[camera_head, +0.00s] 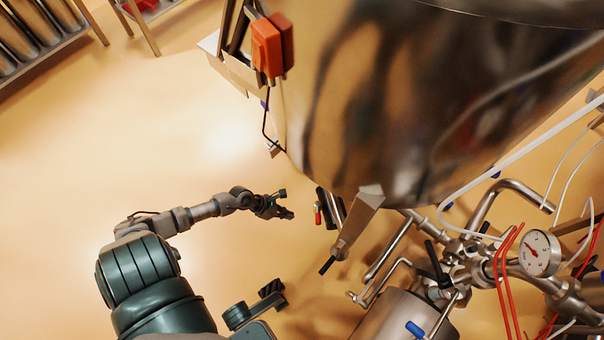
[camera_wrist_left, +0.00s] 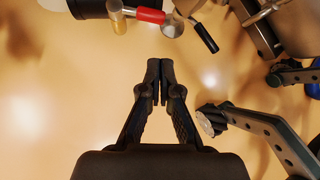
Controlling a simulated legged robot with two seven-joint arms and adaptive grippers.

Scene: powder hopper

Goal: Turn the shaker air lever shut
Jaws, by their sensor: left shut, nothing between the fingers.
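A small lever with a red grip (camera_head: 318,214) sits under the side of the big steel hopper. A red-handled lever also shows in the left wrist view (camera_wrist_left: 150,15), at the top, by a round metal fitting. I cannot tell for certain that it is the shaker air lever. My left gripper (camera_head: 289,214) is just to the left of the red grip in the head view, apart from it. In the left wrist view its fingers (camera_wrist_left: 160,63) are together with nothing between them, below the red handle.
The hopper (camera_head: 385,110) fills the upper middle. Pipes, a pressure gauge (camera_head: 540,253) and red hoses crowd the lower right. An orange box (camera_head: 268,48) is on the hopper's left. The left floor is clear.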

